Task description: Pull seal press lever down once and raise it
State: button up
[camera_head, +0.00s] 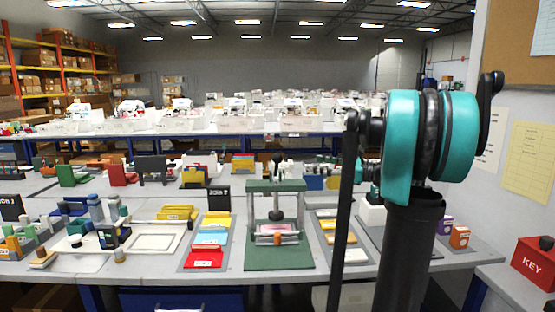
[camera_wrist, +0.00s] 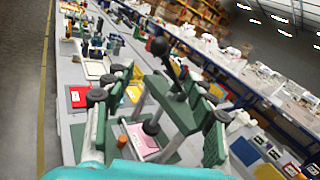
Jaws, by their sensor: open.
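The seal press (camera_head: 262,188) is a green frame on a green base in the middle of the front table, and it also shows in the wrist view (camera_wrist: 183,112). Its lever has a black ball knob (camera_head: 277,157), which stands up above the top beam. The same knob shows in the wrist view (camera_wrist: 158,46). A pinkish piece (camera_wrist: 140,141) lies on the press bed under the dark ram. My gripper (camera_wrist: 162,82) is open, its two fingers to either side of the press in the wrist view. Nothing is between the fingertips that I can see as held.
Red, blue and yellow cards (camera_head: 206,257) lie on a tray left of the press. Another card tray (camera_head: 333,227) is to its right, partly behind my arm. A red KEY box (camera_head: 535,264) stands at the far right. Several small items crowd the table's left side.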

aim_at(282, 158)
jog(key=x, duration=1.7)
jog(key=shift+f, duration=0.1)
jog(key=shift+s, duration=0.1)
grip_shut()
